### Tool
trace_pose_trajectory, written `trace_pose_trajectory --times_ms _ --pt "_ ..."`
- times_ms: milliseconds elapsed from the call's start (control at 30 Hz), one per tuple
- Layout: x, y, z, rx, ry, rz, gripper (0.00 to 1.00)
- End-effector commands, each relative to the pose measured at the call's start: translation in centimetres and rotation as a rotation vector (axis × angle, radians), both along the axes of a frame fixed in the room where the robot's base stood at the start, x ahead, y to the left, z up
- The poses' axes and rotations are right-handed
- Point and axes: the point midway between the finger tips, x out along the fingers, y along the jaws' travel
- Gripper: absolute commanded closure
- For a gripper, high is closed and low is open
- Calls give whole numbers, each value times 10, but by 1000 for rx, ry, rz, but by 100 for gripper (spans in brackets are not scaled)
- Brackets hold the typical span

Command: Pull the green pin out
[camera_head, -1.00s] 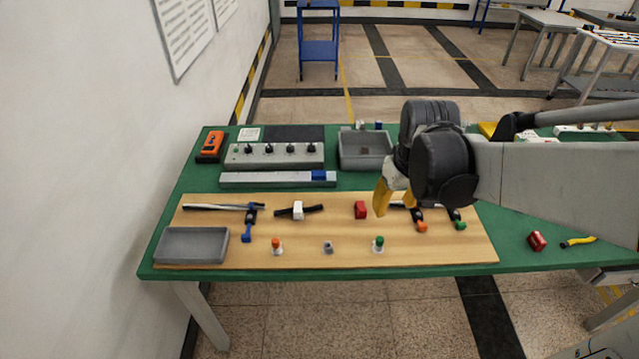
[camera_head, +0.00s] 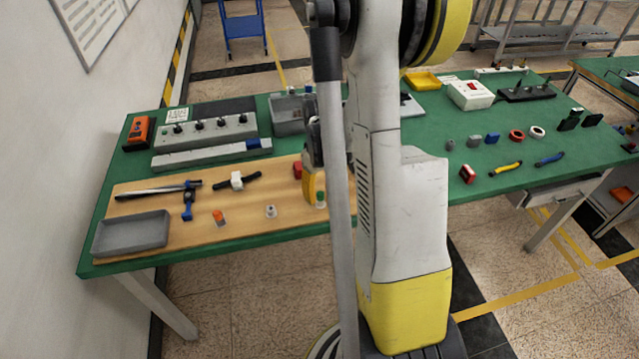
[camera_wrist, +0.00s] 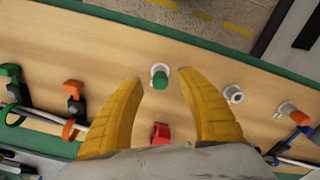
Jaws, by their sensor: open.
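The green pin (camera_head: 320,197) stands near the front edge of the wooden board (camera_head: 245,216). In the wrist view the green pin (camera_wrist: 159,80) has a green head and a pale round base. My gripper (camera_wrist: 159,79) has its two yellow fingers spread wide, one on each side of the pin's head, with a gap visible on both sides and nothing held. In the head view my gripper (camera_head: 313,184) is right at the pin, partly hidden by my arm. How high the fingertips are above the board is hard to tell.
A red block (camera_wrist: 160,133) lies between my fingers, nearer the palm. A grey ring-like socket (camera_wrist: 233,94) and an orange pin (camera_head: 219,217) stand along the same row. Orange (camera_wrist: 73,88) and green-black clamps (camera_wrist: 10,75) are at the wrist view's left. A grey tray (camera_head: 130,233) is at the board's left end.

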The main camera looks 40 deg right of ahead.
Motion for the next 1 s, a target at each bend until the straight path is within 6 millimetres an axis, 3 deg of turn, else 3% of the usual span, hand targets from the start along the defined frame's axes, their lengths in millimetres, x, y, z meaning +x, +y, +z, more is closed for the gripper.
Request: trace_pose_trajectory --times_ms 33,200,567,700,733,800,833,900,1000 --pt "0 0 -10 0 0 0 55" --pt "0 0 -25 0 0 0 55" --pt "0 0 -28 0 0 0 56" --pt "0 0 -28 0 0 0 99" --pt "0 0 -28 0 0 0 100" --pt "0 0 -28 0 0 0 100" --pt "0 0 -28 0 0 0 73" --pt "0 0 -28 0 0 0 55" --pt "0 0 -27 0 0 0 55"
